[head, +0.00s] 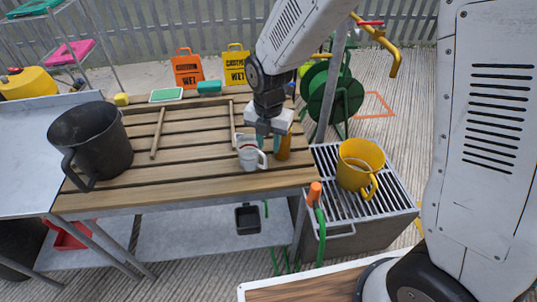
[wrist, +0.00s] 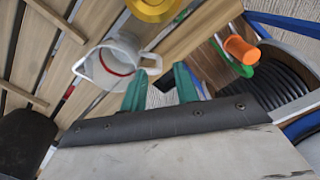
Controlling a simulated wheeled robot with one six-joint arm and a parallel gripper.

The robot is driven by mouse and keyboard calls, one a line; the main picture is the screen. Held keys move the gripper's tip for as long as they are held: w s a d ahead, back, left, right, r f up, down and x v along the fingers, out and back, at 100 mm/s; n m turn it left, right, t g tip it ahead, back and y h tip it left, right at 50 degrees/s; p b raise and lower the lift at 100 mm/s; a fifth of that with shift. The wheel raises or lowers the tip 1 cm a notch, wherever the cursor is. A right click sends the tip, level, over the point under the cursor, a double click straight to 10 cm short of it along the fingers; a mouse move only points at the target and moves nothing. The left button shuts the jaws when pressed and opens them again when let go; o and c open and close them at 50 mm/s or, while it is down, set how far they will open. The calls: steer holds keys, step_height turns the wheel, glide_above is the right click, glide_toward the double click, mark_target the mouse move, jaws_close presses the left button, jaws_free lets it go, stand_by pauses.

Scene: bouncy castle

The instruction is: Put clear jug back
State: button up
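The clear jug (head: 250,157), pale and see-through with a red line, stands upright near the front edge of the slatted wooden table (head: 190,184). In the wrist view the jug (wrist: 103,66) shows its open mouth, with its handle pointing toward my gripper. My gripper (head: 268,143) is just above and right of the jug, pointing down. In the wrist view its green fingers (wrist: 163,85) are apart with nothing between them. The left finger is close to the handle; I cannot tell whether they touch.
An amber cylinder (head: 283,147) stands close right of my gripper. A large dark jug (head: 91,140) is at the table's left. A yellow jug (head: 360,165) sits on a metal grate (head: 330,205) to the right. An orange nozzle (head: 315,193) sticks up by the table's front right corner.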

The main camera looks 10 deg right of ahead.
steer(key=s+d+r+m, duration=0.6)
steer(key=r+m, duration=0.2)
steer(key=r, duration=0.1)
steer(key=s+d+r+m, duration=0.5)
steer(key=r+m, duration=0.2)
steer(key=r, duration=0.1)
steer(key=s+d+r+m, duration=0.1)
steer(key=s+d+m, duration=0.2)
steer(key=s+m, duration=0.3)
steer(key=s+d+r+m+t, duration=0.1)
steer(key=s+d+r+m, duration=0.1)
steer(key=s+m, duration=0.5)
steer(key=shift+s+d+r+m, duration=0.15)
steer(key=shift+d+r+m, duration=0.2)
steer(key=shift+m, duration=0.45)
